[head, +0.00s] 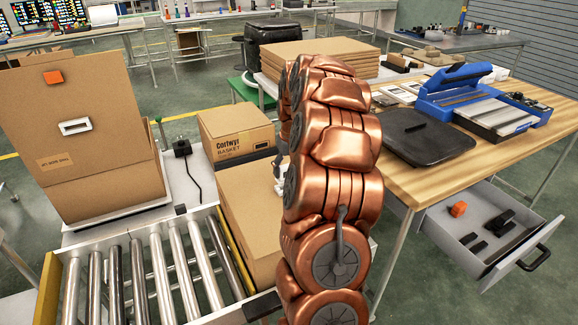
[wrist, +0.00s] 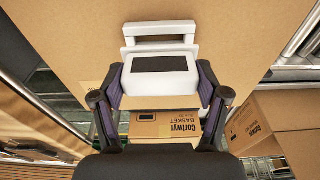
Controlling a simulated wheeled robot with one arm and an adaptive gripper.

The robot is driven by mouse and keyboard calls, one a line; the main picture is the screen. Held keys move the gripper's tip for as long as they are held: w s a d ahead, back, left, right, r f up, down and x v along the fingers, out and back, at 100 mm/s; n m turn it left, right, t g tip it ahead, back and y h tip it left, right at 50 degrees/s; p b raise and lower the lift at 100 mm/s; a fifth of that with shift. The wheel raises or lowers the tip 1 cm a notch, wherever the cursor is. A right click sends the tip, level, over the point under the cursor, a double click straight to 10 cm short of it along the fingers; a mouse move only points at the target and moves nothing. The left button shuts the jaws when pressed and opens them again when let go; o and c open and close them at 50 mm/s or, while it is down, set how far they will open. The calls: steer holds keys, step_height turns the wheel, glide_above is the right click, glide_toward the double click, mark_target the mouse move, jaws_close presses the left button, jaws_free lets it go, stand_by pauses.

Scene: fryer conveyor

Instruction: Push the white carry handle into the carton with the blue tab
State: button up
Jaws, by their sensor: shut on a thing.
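My gripper (wrist: 159,84) is shut on the white carry handle (wrist: 137,78), with one finger on each side of it. The handle has a dark panel on its near face and a slotted bar at its far end. Its far end is at or close to a plain cardboard face (wrist: 70,40) in the wrist view; I cannot tell whether it touches. In the head view a carton (head: 241,210) stands beside the rollers, partly hidden by my copper arm. A small white part (head: 280,187) shows at the arm's left edge. No blue tab is visible in either view.
A tall open carton (head: 100,130) with an orange tab (head: 53,77) and a fitted white handle (head: 75,126) stands left. A printed carton (head: 235,125) is behind. Rollers (head: 155,270) lie in front. The wooden table (head: 430,185) and open drawer (head: 480,235) are right.

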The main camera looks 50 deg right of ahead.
steer(key=shift+s+f+b, duration=0.1)
steer(key=shift+f+b, duration=0.45)
steer(key=shift+f, duration=0.7)
stand_by(1.9)
steer(key=o, duration=1.3)
steer(key=shift+r, duration=0.1)
steer(key=shift+s+a+r+p, duration=0.1)
steer(key=shift+r+p, duration=0.1)
steer(key=shift+r, duration=0.7)
steer(key=shift+s+r+p, duration=0.15)
steer(key=shift+r+p, duration=0.1)
steer(key=shift+r, duration=0.7)
steer(key=shift+s+a+r+p, duration=0.1)
steer(key=shift+r+p, duration=0.1)
steer(key=shift+r, duration=0.85)
step_height(320, 180, up, 12)
steer(key=s, duration=0.1)
steer(key=shift+s+a, duration=0.25)
steer(key=shift+s, duration=0.15)
